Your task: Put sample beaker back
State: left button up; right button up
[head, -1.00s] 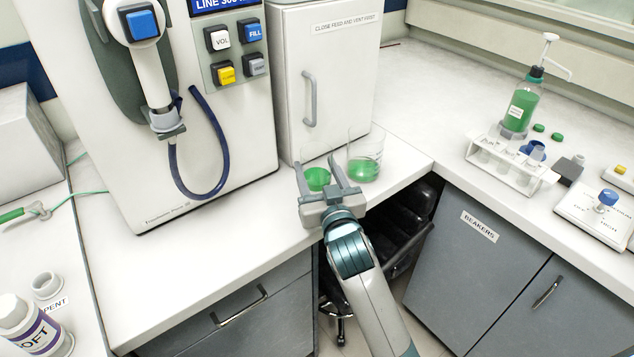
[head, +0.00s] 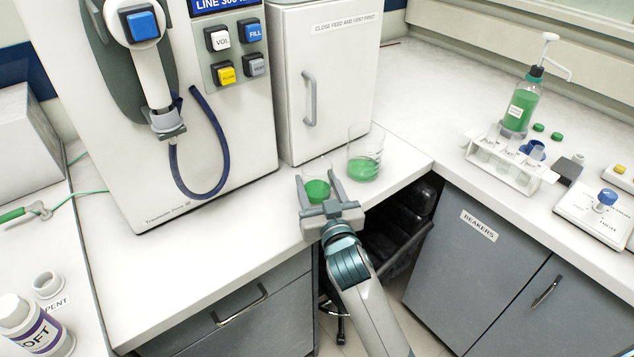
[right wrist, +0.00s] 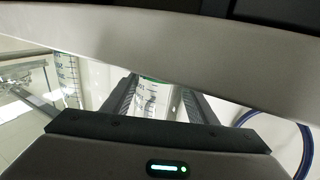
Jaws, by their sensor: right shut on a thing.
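My right gripper (head: 321,193) is shut on a small clear beaker of green liquid (head: 317,188) near the front edge of the counter. This held beaker also shows between the fingers in the right wrist view (right wrist: 152,98), with markings on its wall. Whether its base touches the counter is hard to tell. A larger clear beaker with green liquid (head: 364,165) stands upright just behind and to the right, apart from the gripper. A graduated beaker wall (right wrist: 66,75) shows at the left of the right wrist view. My left gripper is not in view.
A machine with a blue hose (head: 190,190) stands at left, and a white cabinet (head: 335,85) behind the beakers. The right counter holds a tube rack (head: 510,165) and a pump bottle (head: 520,108). A grey cupboard labelled BEAKERS (head: 478,225) is below. Counter left of the gripper is clear.

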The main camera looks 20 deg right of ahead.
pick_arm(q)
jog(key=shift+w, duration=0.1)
pick_arm(e)
jog(key=o, duration=1)
jog(key=shift+f, duration=0.1)
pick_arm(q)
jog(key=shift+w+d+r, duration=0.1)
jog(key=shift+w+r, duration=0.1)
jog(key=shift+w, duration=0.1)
pick_arm(e)
jog(key=shift+o, duration=1)
jog(key=shift+s, duration=0.45)
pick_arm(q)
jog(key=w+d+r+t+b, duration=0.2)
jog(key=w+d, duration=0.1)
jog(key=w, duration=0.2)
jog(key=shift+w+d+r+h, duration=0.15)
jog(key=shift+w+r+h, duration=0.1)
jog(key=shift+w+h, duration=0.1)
pick_arm(e)
jog(key=s, duration=1.1)
jog(key=shift+a, duration=0.25)
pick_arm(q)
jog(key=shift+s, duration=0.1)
